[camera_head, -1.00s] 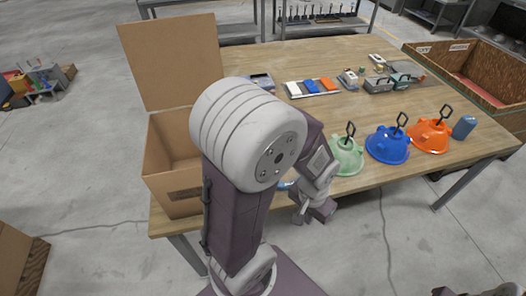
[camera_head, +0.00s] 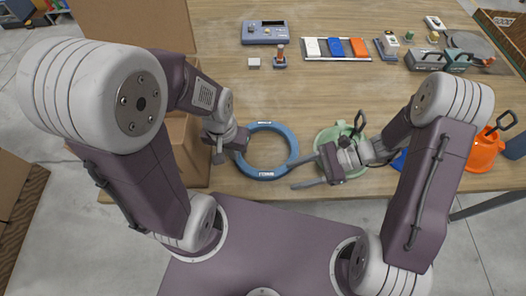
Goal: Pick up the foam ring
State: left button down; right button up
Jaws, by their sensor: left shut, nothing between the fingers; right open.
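The blue foam ring (camera_head: 290,142) lies flat on the wooden table near its front edge. It has small white labels on its top and bottom edges. My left gripper (camera_head: 227,158) is at the ring's left side, shut and empty; whether it touches the ring is unclear. My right gripper (camera_head: 292,176) is open and empty at the ring's lower right and points left. Its upper fingertip appears very close to the ring's rim, and I cannot tell whether they touch.
A cardboard box (camera_head: 190,172) stands left of the ring. A green hood (camera_head: 326,136) lies right, partly behind my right gripper, with an orange hood (camera_head: 482,155) farther right. A grey-blue device (camera_head: 264,32) and a tray of coloured blocks (camera_head: 337,58) sit behind. The table (camera_head: 300,95) is mostly clear between.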

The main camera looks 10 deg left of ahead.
aim_at(267, 174)
jog(key=shift+w+a+f+m+t+y, duration=0.3)
jog(key=shift+w+a+f+m+y, duration=0.1)
jog(key=shift+w+a+m+y, duration=0.15)
jog(key=shift+w+m, duration=0.25)
jog(key=shift+w, duration=0.2)
jog(key=shift+a+f, duration=0.1)
jog(key=shift+a, duration=0.1)
jog(key=x, duration=0.8)
jog(key=shift+s+a+b, duration=0.25)
jog(key=shift+a+b, duration=0.15)
jog(key=shift+a, duration=0.05)
jog(key=shift+d, duration=0.1)
grip_shut()
